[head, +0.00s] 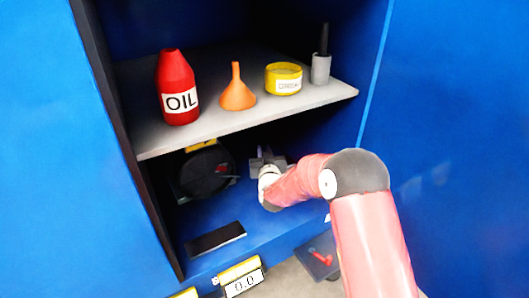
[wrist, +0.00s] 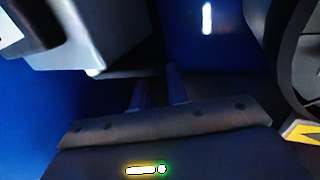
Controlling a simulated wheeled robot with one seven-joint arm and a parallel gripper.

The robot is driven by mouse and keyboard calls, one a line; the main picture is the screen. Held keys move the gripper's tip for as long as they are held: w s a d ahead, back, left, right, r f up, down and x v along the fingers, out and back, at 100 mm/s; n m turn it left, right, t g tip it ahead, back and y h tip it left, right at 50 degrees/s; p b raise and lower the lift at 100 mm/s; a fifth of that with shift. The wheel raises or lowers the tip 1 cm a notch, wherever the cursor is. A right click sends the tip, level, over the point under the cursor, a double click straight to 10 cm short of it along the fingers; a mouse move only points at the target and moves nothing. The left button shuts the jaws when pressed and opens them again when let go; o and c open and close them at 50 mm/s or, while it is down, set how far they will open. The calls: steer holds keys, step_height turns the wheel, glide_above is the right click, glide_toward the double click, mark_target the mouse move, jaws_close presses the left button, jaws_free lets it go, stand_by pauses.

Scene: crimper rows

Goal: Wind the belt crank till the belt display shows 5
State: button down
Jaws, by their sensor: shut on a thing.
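A display (head: 243,284) reading 0.0 sits on the cabinet's front lip under a yellow label whose words I cannot read. A dark round wheel (head: 200,178) with a small red part stands under the shelf; part of a dark round rim (wrist: 285,60) shows at the right of the wrist view. My gripper (head: 262,160) is inside the lower compartment, right of the wheel. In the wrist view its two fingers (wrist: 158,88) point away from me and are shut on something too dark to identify. I cannot tell which part is the belt crank.
A grey shelf (head: 150,147) above my gripper holds a red oil bottle (head: 178,90), orange funnel (head: 238,94), yellow tin (head: 283,78) and grey cup (head: 320,69). A grey block (wrist: 95,35) hangs close to my fingers. A dark plate (head: 217,239) lies on the compartment floor.

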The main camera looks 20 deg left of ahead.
steer(key=shift+w+a+m+t+h, duration=0.1)
steer(key=shift+w+m+t+h, duration=0.35)
steer(key=shift+m+h, duration=1.15)
steer(key=shift+w+d+m+t+h, duration=0.15)
steer(key=shift+w+m+h, duration=0.6)
steer(key=shift+h, duration=1.45)
steer(key=shift+w+a+m+t+h, duration=0.15)
steer(key=shift+w+m+t+h, duration=0.2)
steer(key=shift+m+h, duration=1.3)
steer(key=shift+w+h, duration=0.1)
steer(key=shift+h, duration=0.45)
steer(key=c, duration=1.4)
jaws_free()
steer(key=shift+o, duration=0.2)
steer(key=shift+n+y, duration=0.3)
